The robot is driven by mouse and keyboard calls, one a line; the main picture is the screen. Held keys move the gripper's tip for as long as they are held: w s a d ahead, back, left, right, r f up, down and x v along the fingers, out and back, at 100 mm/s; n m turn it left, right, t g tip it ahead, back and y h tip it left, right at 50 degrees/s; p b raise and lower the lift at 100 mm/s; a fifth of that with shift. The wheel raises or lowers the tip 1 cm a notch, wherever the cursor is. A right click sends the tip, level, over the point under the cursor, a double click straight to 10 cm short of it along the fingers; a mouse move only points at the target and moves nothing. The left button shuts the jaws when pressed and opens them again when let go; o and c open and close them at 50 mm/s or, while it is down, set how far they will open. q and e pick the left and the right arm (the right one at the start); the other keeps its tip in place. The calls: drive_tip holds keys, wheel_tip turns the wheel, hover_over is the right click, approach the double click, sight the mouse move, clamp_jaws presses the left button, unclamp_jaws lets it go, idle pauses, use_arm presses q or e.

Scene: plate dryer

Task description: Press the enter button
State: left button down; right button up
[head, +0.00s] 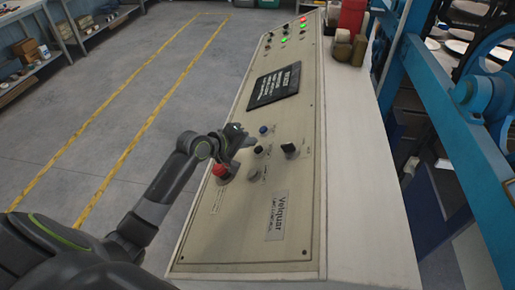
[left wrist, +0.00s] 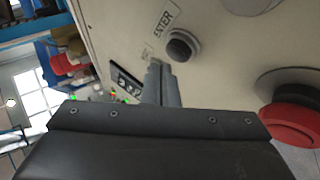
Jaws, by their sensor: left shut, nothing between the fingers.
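The enter button (left wrist: 181,46) is a round dark button in a grey collar, next to a printed ENTER label (left wrist: 163,23) in the left wrist view. A small black button (head: 259,149) on the sloping panel in the head view appears to be the same one. My left gripper (head: 246,141) is over the panel, just up and left of that button; its fingers also show in the left wrist view (left wrist: 162,84). It is shut and empty. The fingertips look close to the button but apart from it; the exact gap is unclear. My right gripper is out of view.
A red mushroom button (head: 221,171) sits beneath my left wrist. A blue button (head: 263,129), a black switch (head: 289,151) and a grey knob (head: 253,173) are close by. A dark screen (head: 273,86) lies farther up the panel. Blue machine framing (head: 440,110) stands at right.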

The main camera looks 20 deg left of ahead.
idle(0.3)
use_arm(q)
drive_tip(key=shift+d+f, duration=0.2)
drive_tip(key=shift+f, duration=0.1)
drive_tip(key=shift+w+d+f, duration=0.1)
drive_tip(key=shift+d+f, duration=0.15)
drive_tip(key=shift+f, duration=0.2)
idle(0.9)
drive_tip(key=shift+a+r+p, duration=0.45)
drive_tip(key=shift+r+p, duration=0.3)
drive_tip(key=shift+p, duration=0.4)
